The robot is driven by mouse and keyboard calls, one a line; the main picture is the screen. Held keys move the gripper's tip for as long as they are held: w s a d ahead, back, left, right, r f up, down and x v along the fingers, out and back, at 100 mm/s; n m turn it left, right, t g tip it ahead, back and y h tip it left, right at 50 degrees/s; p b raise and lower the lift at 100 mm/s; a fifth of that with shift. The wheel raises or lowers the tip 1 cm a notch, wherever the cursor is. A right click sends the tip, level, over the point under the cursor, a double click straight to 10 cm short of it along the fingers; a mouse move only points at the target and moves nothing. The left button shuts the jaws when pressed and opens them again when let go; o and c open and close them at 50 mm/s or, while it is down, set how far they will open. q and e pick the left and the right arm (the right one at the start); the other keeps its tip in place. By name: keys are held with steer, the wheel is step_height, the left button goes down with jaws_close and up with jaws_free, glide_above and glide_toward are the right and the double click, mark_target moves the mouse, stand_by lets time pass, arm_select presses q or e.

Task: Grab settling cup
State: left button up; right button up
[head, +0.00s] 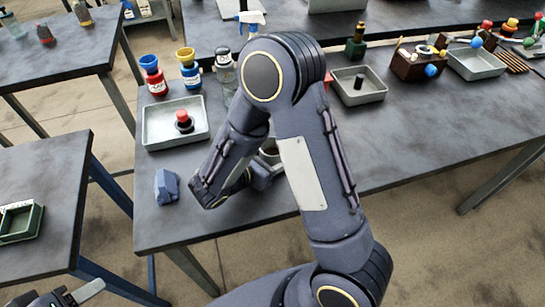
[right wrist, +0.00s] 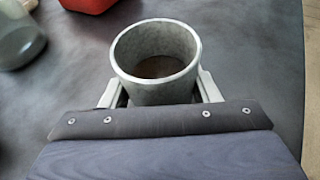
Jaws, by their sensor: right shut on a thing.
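The settling cup, a grey round cup with a dark brownish inside, stands upright in the right wrist view (right wrist: 156,88). My right gripper (right wrist: 160,92) is shut on it, with one finger on each side of its wall. In the head view my right arm covers most of the cup, and only part of its rim (head: 270,150) shows beside the arm. My left gripper (head: 70,296) is at the bottom left corner of the head view, cut by the edge, with no object seen in it. Its finger gap is not clear.
A metal tray (head: 150,137) holds a red-topped stopper. Red (head: 154,78) and blue-white (head: 188,70) bottles and a clear bottle (head: 226,75) stand behind. A blue block (head: 166,186) lies near the table's front left. A second tray (head: 371,95) stands right of my arm.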

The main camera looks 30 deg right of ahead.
steer(key=shift+r, duration=0.3)
